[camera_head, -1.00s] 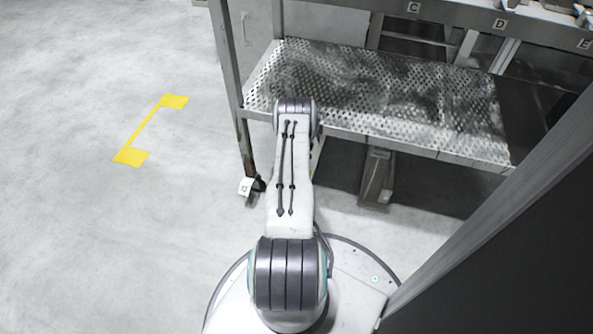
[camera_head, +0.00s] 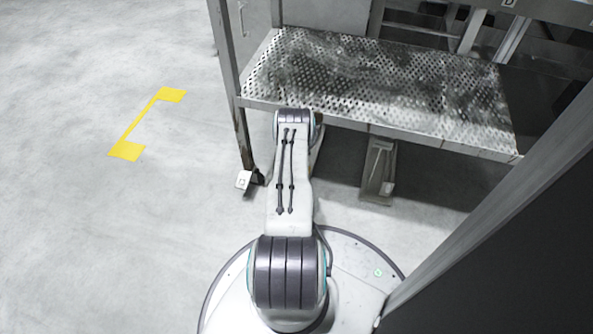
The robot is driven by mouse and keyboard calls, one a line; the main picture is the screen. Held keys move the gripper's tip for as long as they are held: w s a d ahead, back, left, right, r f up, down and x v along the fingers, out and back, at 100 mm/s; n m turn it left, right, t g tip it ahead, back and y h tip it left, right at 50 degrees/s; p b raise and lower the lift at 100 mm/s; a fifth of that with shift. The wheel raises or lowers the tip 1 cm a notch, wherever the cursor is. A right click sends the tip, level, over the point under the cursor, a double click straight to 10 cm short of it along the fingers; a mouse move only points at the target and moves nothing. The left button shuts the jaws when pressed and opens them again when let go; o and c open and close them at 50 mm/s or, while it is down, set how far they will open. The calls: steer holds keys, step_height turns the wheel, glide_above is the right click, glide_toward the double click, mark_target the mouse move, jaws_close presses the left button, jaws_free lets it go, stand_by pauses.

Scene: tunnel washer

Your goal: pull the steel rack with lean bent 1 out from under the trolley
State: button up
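The trolley's perforated, stained steel shelf (camera_head: 370,85) spans the upper middle of the view. Its near left leg (camera_head: 243,135) stands on the floor with a caster (camera_head: 250,181) at its foot. Under the shelf's front edge, a narrow grey metal piece (camera_head: 378,172) with a raised bar lies on the floor. It may be the steel rack, but I cannot tell for sure, and its far part is hidden by the shelf. My arm reaches forward to the shelf's front edge, left of this piece. My gripper is hidden beyond the arm's far joint.
A yellow corner marking (camera_head: 148,122) lies on open floor at the left, with wide free room. A dark panel with a grey edge post (camera_head: 490,200) stands close on the right. The floor under the shelf is in shadow.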

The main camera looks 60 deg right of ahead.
steer(key=shift+d+f, duration=0.1)
steer(key=shift+f, duration=0.3)
jaws_close()
stand_by(0.4)
steer(key=shift+w, duration=0.1)
